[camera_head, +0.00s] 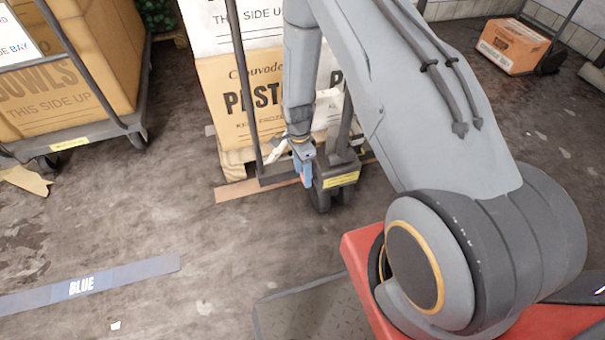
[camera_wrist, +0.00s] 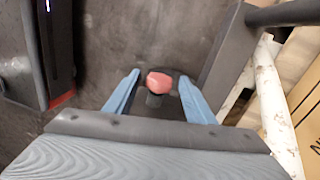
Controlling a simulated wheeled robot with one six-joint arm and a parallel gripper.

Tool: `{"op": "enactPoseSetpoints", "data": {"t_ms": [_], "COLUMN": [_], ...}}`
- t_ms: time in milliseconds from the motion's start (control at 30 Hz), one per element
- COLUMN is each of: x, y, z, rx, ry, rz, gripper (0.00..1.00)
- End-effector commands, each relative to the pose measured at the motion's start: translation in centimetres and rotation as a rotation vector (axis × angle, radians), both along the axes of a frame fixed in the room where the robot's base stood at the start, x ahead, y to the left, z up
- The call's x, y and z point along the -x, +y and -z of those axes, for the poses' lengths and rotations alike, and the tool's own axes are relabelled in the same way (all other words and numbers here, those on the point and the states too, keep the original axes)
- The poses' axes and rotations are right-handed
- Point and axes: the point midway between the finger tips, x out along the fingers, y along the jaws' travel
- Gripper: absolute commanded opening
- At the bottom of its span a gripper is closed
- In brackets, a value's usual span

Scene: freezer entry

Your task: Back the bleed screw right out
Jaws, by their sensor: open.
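In the wrist view, a rounded red-pink head, apparently the bleed screw (camera_wrist: 159,82), sits above a short dark stem. My gripper (camera_wrist: 159,77) is open, with one blue finger on each side of the red head and a visible gap on both sides. Nothing is held. In the head view, my gripper (camera_head: 304,168) hangs down beside a dark wheeled unit (camera_head: 340,168) with a yellow label, like a pallet truck.
Behind the unit stand stacked cartons (camera_head: 228,85) on a pallet. A trolley (camera_head: 95,128) with a large carton (camera_head: 100,60) is at the left. An orange carton (camera_head: 512,45) is far right. The floor with blue tape (camera_head: 110,282) is mostly clear at front left.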

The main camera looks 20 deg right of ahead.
Motion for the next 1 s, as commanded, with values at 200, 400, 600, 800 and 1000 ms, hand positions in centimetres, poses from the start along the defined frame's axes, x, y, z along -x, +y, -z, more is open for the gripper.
{"op": "enactPoseSetpoints", "data": {"t_ms": [200,400,600,800,1000], "x": [0.04,0.05,-0.01,-0.36,-0.72], "y": [-0.01,-0.02,-0.01,-0.03,-0.04], "z": [0.27,0.25,0.24,0.59,0.87], "rx": [0.0,0.0,0.0,0.001,0.001], "ry": [0.0,0.0,0.0,0.054,0.182], "rz": [0.0,0.0,-0.001,-0.001,-0.001], "gripper": [0.5,0.31,0.09,0.09,0.09]}}
